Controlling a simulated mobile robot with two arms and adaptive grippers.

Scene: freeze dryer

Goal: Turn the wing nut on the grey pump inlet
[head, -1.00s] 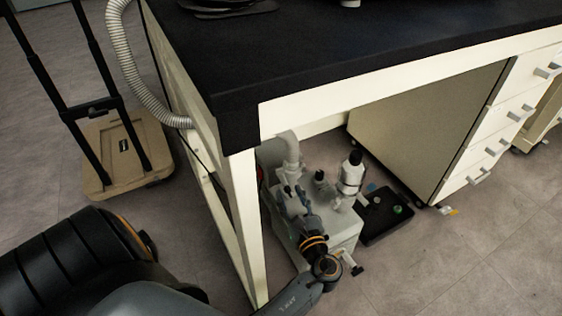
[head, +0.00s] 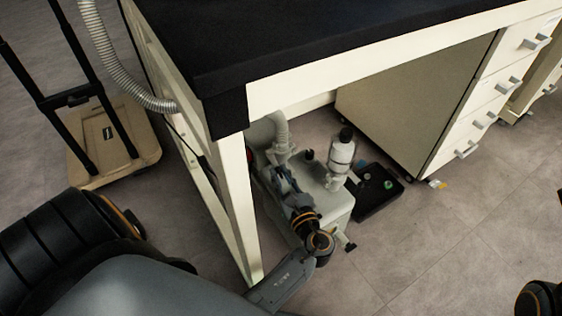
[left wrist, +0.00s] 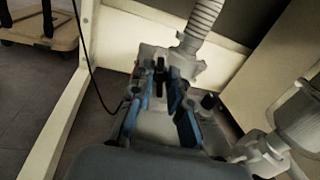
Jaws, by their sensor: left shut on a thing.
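The grey pump (head: 335,203) stands on the floor under the bench. Its inlet (head: 281,152) joins a ribbed grey hose at the back left. In the left wrist view the inlet joint (left wrist: 187,62) is just beyond my fingers. My left gripper (head: 274,170) reaches low over the pump, its tips at the inlet joint. In the left wrist view my left gripper (left wrist: 160,80) has blue-sided fingers shut on a small dark piece, the wing nut (left wrist: 159,67), mostly hidden between the tips. Its turn angle cannot be told. My right gripper is not in view.
A bench leg (head: 238,205) stands close left of my left arm. A clear-bodied filter (head: 341,155) rises from the pump's right side. A wooden cart (head: 112,150) stands left. Floor at right is clear.

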